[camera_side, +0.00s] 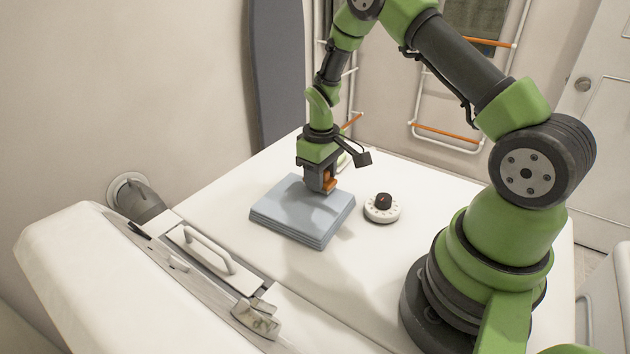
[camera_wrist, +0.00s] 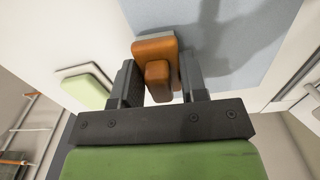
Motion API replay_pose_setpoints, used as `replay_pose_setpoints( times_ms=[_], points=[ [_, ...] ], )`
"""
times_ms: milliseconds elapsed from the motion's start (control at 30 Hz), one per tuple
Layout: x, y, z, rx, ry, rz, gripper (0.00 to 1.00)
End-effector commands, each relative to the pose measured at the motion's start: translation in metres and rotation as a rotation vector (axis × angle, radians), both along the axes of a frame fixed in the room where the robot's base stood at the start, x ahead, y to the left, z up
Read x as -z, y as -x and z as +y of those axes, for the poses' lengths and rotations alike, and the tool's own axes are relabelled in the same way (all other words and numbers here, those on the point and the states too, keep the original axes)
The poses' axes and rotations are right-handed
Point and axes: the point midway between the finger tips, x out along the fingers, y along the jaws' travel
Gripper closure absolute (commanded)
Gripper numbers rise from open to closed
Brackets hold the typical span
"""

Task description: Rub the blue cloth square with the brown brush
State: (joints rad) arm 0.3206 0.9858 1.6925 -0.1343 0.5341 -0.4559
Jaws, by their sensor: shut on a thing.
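The blue cloth square (camera_side: 290,212) lies flat as a folded stack on the white surface. It also fills the upper middle of the wrist view (camera_wrist: 225,35). My gripper (camera_side: 322,185) is over the back right part of the cloth, pointing down. It is shut on the brown brush (camera_side: 330,184), whose orange-brown back and handle show between the fingers in the wrist view (camera_wrist: 155,50). The brush is at the cloth's top near its back edge. Whether its bristles touch the cloth is hidden.
A white round dial with a black knob (camera_side: 382,208) stands right of the cloth. A pale green block with a white underside (camera_wrist: 84,88) lies beside the cloth, mostly hidden behind my gripper in the side view. A white handle (camera_side: 208,250) is at the front left.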

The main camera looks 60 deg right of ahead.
Motion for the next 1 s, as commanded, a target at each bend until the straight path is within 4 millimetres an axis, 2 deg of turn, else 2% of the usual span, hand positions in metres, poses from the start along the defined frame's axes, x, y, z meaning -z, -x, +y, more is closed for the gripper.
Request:
replay_pose_setpoints(
  times_ms=[67, 600, 800, 1000],
  points=[
    [-0.021, -0.001, 0.0, 0.0, 0.002, -0.006, 0.83],
    [-0.067, 0.0, 0.001, -0.002, 0.001, -0.003, 0.83],
    [-0.078, 0.0, 0.001, -0.001, 0.0, -0.002, 0.83],
    [-0.079, 0.0, 0.001, -0.001, 0.0, -0.001, 0.83]
  ],
)
